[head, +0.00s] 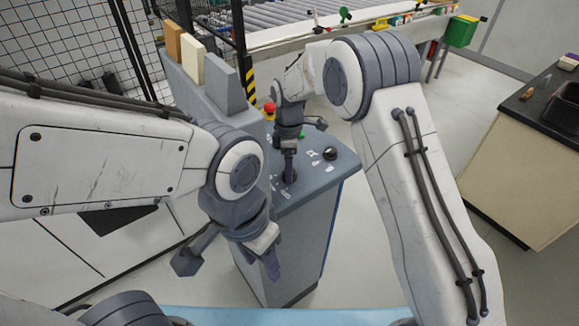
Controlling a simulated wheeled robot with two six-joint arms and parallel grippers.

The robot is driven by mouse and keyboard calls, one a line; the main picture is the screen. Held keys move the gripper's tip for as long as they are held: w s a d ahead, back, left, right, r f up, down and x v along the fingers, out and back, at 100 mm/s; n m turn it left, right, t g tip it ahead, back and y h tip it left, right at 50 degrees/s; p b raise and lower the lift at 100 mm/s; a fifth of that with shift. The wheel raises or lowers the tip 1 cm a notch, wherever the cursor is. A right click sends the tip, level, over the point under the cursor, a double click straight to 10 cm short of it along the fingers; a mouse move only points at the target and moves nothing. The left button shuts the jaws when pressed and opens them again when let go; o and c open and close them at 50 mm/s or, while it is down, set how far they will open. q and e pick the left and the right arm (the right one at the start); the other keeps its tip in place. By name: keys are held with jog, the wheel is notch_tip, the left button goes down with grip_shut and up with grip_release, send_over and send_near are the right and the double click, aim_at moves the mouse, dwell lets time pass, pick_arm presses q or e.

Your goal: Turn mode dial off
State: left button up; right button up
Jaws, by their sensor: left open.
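The grey control console (318,190) stands in the middle of the head view, with a sloped top. A black dial (330,153) on its right side is uncovered, with pale markings beside it. A second dark dial (290,177) sits nearer the front edge. My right gripper (289,168) points down with its fingertips at this second dial and partly hides it. I cannot tell whether the fingers grip it or only touch it. My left gripper (271,263) is open and empty, in front of the console and apart from the dials.
A red mushroom button (269,108) and a green button (301,136) are farther back on the console. Boards (190,58) stand upright behind it to the left. A roller conveyor (290,15) runs across the back. A dark-topped counter (535,125) is at right, with clear floor between.

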jog(key=shift+r, duration=0.2)
notch_tip(320, 180, up, 10)
jog(key=b, duration=0.2)
jog(key=shift+w, duration=0.15)
dwell(0.4)
